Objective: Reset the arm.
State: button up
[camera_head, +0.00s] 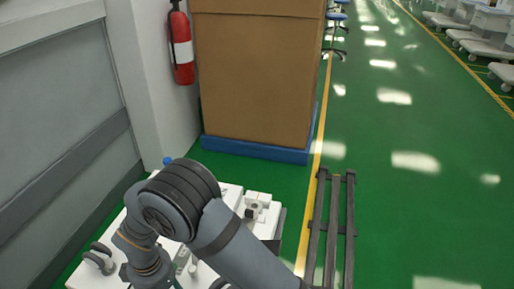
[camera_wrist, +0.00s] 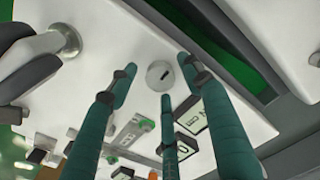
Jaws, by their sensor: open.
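My gripper (camera_wrist: 160,88) shows in the wrist view as three teal fingers with dark joints, spread apart and with nothing between them. The fingers point at a white cart (camera_wrist: 105,40) with a round metal, slotted, lock-like disc (camera_wrist: 159,74). I cannot tell how far the fingertips are from it. In the head view my dark grey arm is bent over the white cart (camera_head: 231,193) at the lower left. The arm hides part of the cart, and the fingers are not visible there.
A big brown box (camera_head: 258,75) stands on a blue base (camera_head: 256,149) behind the cart. A red fire extinguisher (camera_head: 181,45) hangs by the grey wall (camera_head: 55,110) on the left. A dark handle (camera_wrist: 28,55) juts out in the wrist view.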

jog(key=shift+m, duration=0.8)
jog(key=m, duration=0.4)
jog(key=shift+r+b, duration=0.1)
jog(key=shift+b, duration=0.2)
jog(key=m, duration=0.6)
jog(key=shift+r, duration=0.1)
notch_tip(320, 180, up, 10)
jog(key=p, duration=0.2)
jog(key=shift+r, duration=0.15)
jog(key=shift+d, duration=0.1)
